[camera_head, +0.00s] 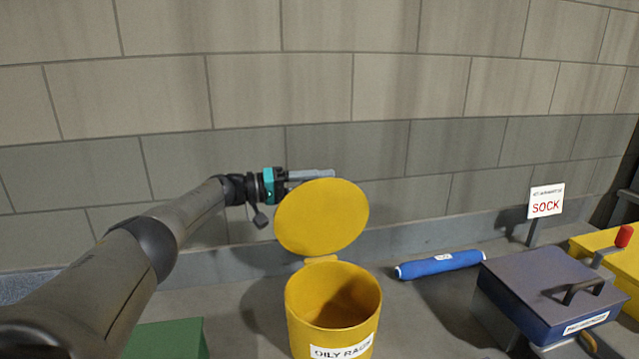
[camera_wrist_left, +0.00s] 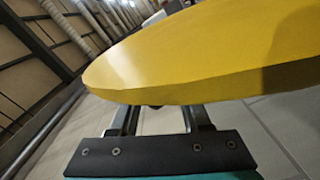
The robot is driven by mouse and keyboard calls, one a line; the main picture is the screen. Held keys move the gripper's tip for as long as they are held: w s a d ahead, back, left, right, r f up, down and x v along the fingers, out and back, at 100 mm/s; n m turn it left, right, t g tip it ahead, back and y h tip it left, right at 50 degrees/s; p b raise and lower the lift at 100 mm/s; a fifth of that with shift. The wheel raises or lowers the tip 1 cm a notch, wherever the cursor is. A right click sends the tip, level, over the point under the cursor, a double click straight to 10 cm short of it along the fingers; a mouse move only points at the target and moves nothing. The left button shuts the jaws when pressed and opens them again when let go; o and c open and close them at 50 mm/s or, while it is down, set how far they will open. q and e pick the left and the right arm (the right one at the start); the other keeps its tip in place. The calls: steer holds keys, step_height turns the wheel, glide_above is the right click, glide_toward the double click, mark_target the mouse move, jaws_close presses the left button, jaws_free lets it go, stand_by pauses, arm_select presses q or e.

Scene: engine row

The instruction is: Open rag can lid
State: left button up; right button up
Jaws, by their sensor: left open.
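My right gripper is not in view.
A blue sock roll (camera_head: 440,264) lies right of the can. A dark blue lidded box (camera_head: 550,285), a yellow box (camera_head: 610,262) and a "SOCK" sign (camera_head: 546,202) are farther right. A green box (camera_head: 168,340) is at lower left. A block wall (camera_head: 400,90) closes the back.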

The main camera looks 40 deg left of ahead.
arm_select(q)
steer(key=v, duration=1.5)
steer(key=shift+b, duration=0.35)
steer(key=shift+a+r, duration=0.1)
steer(key=shift+r, duration=0.05)
